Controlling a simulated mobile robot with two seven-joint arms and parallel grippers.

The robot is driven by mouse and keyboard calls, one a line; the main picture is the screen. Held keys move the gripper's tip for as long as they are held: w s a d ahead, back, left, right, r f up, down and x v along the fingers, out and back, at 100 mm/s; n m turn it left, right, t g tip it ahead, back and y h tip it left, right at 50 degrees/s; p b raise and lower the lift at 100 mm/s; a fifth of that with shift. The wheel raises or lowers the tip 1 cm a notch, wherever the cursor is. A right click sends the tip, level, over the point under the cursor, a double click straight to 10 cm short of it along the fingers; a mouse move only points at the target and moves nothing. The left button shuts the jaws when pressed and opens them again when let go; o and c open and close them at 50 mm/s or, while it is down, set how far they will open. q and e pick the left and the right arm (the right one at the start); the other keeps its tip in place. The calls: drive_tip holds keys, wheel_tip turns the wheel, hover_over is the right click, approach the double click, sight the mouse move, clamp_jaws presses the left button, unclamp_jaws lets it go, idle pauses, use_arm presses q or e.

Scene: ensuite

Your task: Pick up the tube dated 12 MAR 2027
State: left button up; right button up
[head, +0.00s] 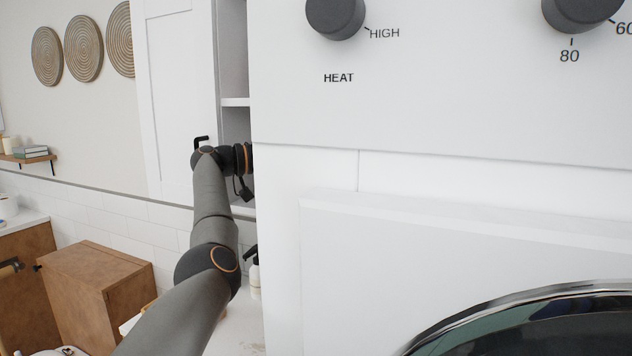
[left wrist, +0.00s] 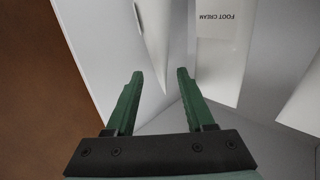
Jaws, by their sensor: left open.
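In the left wrist view a white tube (left wrist: 218,55) carries the upside-down words "FOOT CREAM". Another pale, slim tube-like item (left wrist: 154,45) is left of it, beyond the gap between my fingers. A third white item (left wrist: 304,95) is at the right edge, its label not visible. No date is readable on any of them. My left gripper (left wrist: 158,75) is open, with its green fingers apart and nothing between their tips. In the head view my left arm reaches into the cabinet, and its gripper is hidden behind the white appliance's edge. My right gripper is not in view.
A white cabinet has shelves (head: 236,102) and an open door (head: 182,100) at its left. A white appliance (head: 450,110) with dark knobs fills the right side, close to my left arm. A pump bottle (head: 255,277) stands on the counter below.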

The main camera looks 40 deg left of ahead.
use_arm(q)
drive_tip(key=shift+w+d, duration=0.25)
drive_tip(key=shift+w, duration=0.3)
clamp_jaws()
idle(1.0)
